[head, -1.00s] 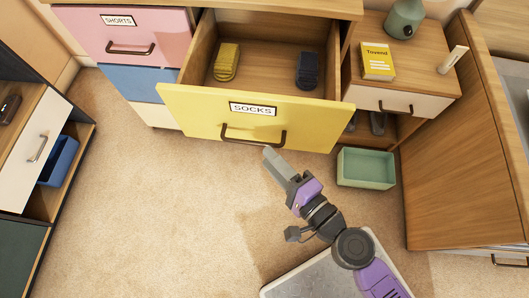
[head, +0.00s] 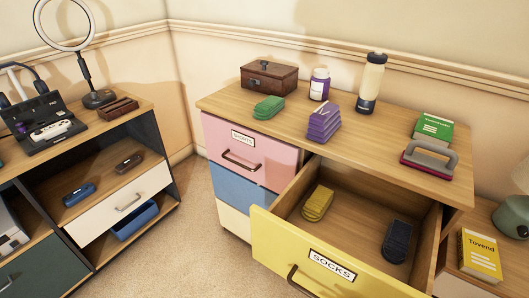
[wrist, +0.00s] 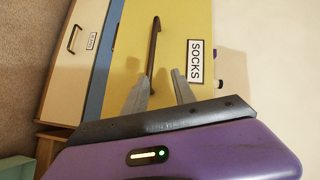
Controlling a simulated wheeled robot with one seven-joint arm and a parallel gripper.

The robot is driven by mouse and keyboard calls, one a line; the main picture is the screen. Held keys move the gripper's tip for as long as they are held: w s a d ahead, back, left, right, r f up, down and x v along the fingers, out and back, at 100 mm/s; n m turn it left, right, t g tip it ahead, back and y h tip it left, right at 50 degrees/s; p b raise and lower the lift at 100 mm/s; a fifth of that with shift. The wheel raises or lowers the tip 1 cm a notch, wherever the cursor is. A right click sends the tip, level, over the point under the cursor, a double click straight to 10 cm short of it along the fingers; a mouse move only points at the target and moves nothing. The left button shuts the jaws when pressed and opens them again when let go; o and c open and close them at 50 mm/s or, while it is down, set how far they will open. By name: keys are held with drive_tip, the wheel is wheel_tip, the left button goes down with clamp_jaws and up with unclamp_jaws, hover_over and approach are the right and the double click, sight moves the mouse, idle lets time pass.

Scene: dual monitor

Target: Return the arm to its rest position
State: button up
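My gripper (wrist: 160,90) shows in the wrist view with its two grey fingers apart and nothing between them. It faces the yellow drawer front (wrist: 180,32) with the SOCKS label (wrist: 195,62). The dark drawer handle (wrist: 153,45) appears beyond the fingertips; I cannot tell the exact gap. In the head view the yellow drawer (head: 300,250) is pulled open. It holds a yellow folded sock bundle (head: 318,203) and a dark blue one (head: 397,241). My arm and gripper are out of the head view.
The dresser top (head: 380,135) carries a wooden box (head: 269,77), green (head: 268,107) and purple (head: 323,122) folded stacks, bottles and a green book (head: 433,131). A shelf unit (head: 155,125) stands left, with carpet (head: 200,240) between. A nightstand holds a yellow book (head: 480,256) at right.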

drive_tip(key=s+d+r+n+g+h, duration=0.1)
drive_tip(key=s+d+r+n, duration=0.15)
drive_tip(key=s+n, duration=0.5)
drive_tip(key=s+d+r+n+g, duration=0.1)
drive_tip(key=s+r+n, duration=0.3)
drive_tip(key=s+n, duration=0.4)
wheel_tip(320, 180, up, 14)
drive_tip(key=s+m+p, duration=0.1)
drive_tip(key=p, duration=1.3)
drive_tip(key=shift+d+r, duration=0.15)
drive_tip(key=shift+r, duration=0.1)
